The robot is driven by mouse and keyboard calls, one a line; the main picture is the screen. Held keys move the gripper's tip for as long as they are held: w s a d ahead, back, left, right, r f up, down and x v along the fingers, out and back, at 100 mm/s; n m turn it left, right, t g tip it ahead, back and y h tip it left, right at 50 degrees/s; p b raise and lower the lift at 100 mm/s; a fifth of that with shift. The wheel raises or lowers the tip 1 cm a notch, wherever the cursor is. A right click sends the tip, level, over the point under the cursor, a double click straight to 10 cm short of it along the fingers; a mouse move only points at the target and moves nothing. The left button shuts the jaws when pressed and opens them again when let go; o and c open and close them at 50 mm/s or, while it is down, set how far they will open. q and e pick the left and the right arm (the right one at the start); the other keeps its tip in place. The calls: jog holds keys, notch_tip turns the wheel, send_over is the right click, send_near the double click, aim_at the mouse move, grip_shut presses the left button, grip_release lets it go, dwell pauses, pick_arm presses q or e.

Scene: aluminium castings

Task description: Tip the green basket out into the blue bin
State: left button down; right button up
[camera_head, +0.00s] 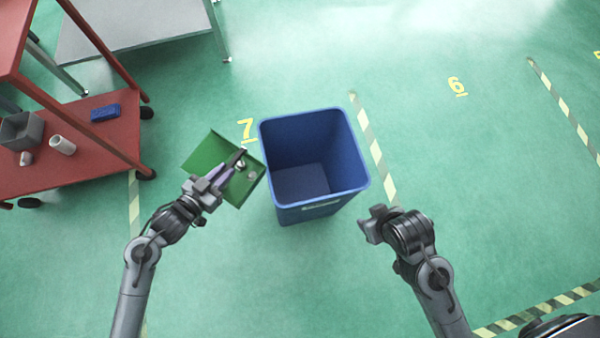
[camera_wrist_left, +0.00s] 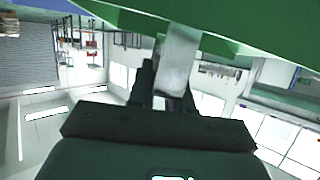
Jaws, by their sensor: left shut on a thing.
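The green basket (camera_head: 206,153) is held above the floor, just left of the blue bin (camera_head: 308,205), and looks tilted towards it. A few small silvery castings (camera_head: 241,166) show inside the basket near its right side. My left gripper (camera_head: 228,170) reaches over the basket. In the left wrist view its fingers (camera_wrist_left: 165,90) are shut on a pale grey strip that meets the green basket (camera_wrist_left: 125,17), seemingly its handle. The bin stands upright, and the part of its floor that shows looks empty. My right gripper (camera_head: 371,223) is right of the bin, apart from it; its jaw opening is unclear.
A red cart (camera_head: 85,165) at the left carries a grey box (camera_head: 22,131), a blue block (camera_head: 105,112) and pale cylinders (camera_head: 62,145). A grey table (camera_head: 130,25) stands behind. Striped tape (camera_head: 372,150) marks the green floor, which is clear right of the bin.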

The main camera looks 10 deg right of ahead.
pick_arm(q)
jog(key=s+d+r+m+g+h+b, duration=0.1)
jog(key=s+d+m+g+b, duration=0.35)
jog(key=d+m+g, duration=0.3)
jog(key=s+d+r+m+g+h+b, duration=0.1)
jog(key=s+d+m+g+b, duration=0.2)
jog(key=d+m+g+b, duration=0.4)
jog(key=w+d+r+n+g+y, duration=0.1)
jog(key=w+d+r+n+g, duration=0.2)
jog(key=w+n+g, duration=0.2)
jog(key=shift+w+r+n+g, duration=0.2)
jog(key=shift+w+n+g, duration=0.15)
jog(key=shift+w, duration=0.4)
dwell(0.4)
